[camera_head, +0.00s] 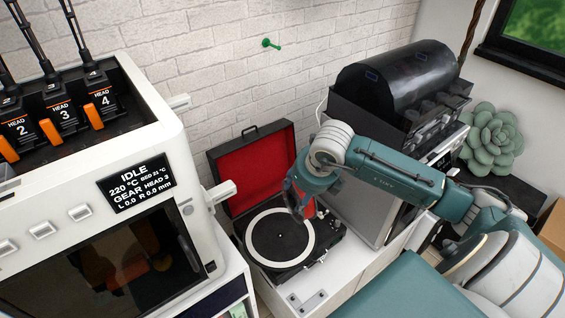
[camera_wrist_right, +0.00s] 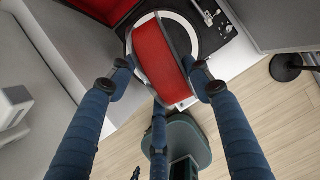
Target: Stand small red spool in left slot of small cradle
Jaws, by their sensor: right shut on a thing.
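My right gripper (camera_head: 303,205) reaches down over the record player in the head view. It is shut on the red spool (camera_head: 309,208), which is mostly hidden behind the fingers there. In the right wrist view the spool (camera_wrist_right: 160,65) shows as a red band with dark rims between the fingers of the right gripper (camera_wrist_right: 157,80). The spool is held above the turntable. A small grey piece with dark marks (camera_head: 307,302) lies on the white cabinet top in front of the player; I cannot tell whether it is the cradle. My left gripper is not in view.
The record player (camera_head: 278,240) stands open, its red-lined lid (camera_head: 252,165) raised behind. A white printer (camera_head: 170,150) stands at left. A dark machine with a rounded hood (camera_head: 400,75) stands at right. A green peg (camera_head: 270,43) sticks from the wall. Little cabinet top is free.

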